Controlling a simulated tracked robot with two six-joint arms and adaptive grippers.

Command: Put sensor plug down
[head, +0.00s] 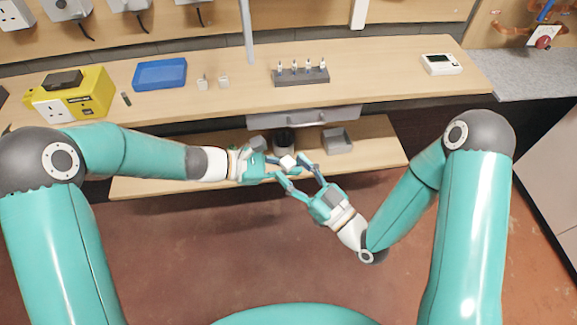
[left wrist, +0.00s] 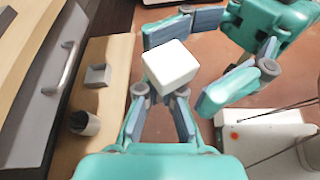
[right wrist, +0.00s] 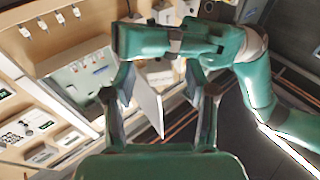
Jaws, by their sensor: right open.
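The sensor plug, a small white block (head: 288,161), is in the air between my two grippers, above the lower shelf. In the left wrist view it shows as a white cube (left wrist: 169,64) at the fingertips of my left gripper (head: 268,165), which looks shut on it. My right gripper (head: 297,180) is open, with its fingers spread close around the block from the right. In the right wrist view a pale flat shape (right wrist: 149,105) lies between the right fingers; I cannot tell whether it is the plug's side. Contact of the right fingers with the block is unclear.
The lower shelf (head: 375,150) carries a grey bin (head: 337,140) and a dark cup (head: 284,141).

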